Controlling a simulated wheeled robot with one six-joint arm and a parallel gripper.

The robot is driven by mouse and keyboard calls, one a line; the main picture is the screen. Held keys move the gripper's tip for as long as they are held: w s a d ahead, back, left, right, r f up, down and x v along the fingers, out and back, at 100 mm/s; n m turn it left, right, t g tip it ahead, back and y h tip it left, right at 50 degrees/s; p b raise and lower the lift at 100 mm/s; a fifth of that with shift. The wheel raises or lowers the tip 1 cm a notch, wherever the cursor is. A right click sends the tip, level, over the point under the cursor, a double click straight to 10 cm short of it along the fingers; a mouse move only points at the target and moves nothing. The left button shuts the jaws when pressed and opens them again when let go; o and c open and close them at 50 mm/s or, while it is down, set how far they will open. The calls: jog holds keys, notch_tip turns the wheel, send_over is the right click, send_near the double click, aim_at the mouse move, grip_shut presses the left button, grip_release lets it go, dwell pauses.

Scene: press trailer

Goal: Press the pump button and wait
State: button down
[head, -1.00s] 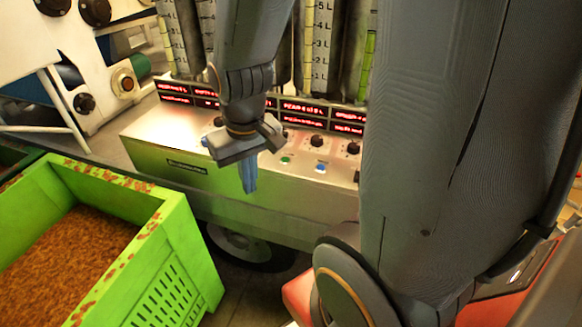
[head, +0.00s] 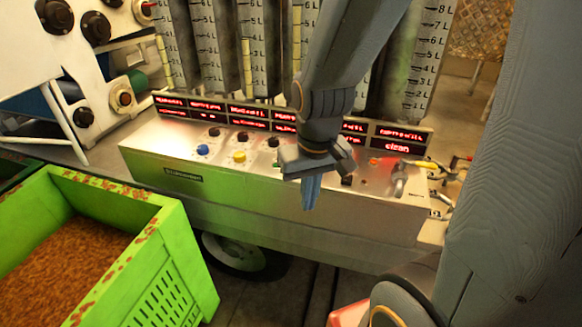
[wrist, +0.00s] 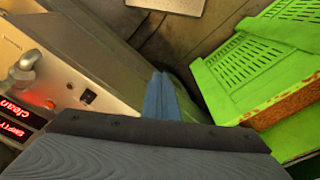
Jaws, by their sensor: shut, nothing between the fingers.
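The metal control panel (head: 180,165) carries a row of coloured buttons, with a blue button (head: 203,149), a yellow button (head: 239,157) and part of a green button (head: 277,165) showing. I cannot read which one is the pump button. My gripper (head: 311,192) is shut and empty, its blue fingers pointing down in front of the panel's right half and hiding part of it. In the wrist view the closed fingers (wrist: 163,97) are beside the panel's edge, apart from the small black square (wrist: 88,97) on it.
A metal lever (head: 400,180) stands up at the panel's right end. Red displays (head: 248,117) and graduated tubes (head: 205,60) rise behind. A green crate (head: 165,262) of brown material stands at the left.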

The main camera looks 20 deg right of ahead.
jog(key=w+a+r+m+t+y+p, duration=0.1)
jog(key=w+a+m+y+p, duration=0.1)
jog(key=w+m, duration=0.3)
jog(key=w+a+r+m+y+p, duration=0.1)
jog(key=w+a+m+y, duration=0.15)
jog(key=w+m, duration=0.3)
jog(key=w+d+r+m+t+p, duration=0.1)
jog(key=w+d+m+t, duration=0.1)
jog(key=w+m, duration=0.2)
jog(key=w+d+m+t+p, duration=0.1)
jog(key=w+d+m+t, duration=0.2)
jog(key=w, duration=0.6)
jog(key=shift+w+d+r+m+y, duration=0.25)
jog(key=shift+w+r+m+y, duration=0.15)
jog(key=shift+m, duration=0.85)
notch_tip(320, 180, down, 6)
jog(key=b, duration=0.3)
jog(key=shift+f+b, duration=0.25)
jog(key=shift+b, duration=0.05)
notch_tip(320, 180, down, 2)
jog(key=b, duration=0.3)
jog(key=shift+f, duration=0.2)
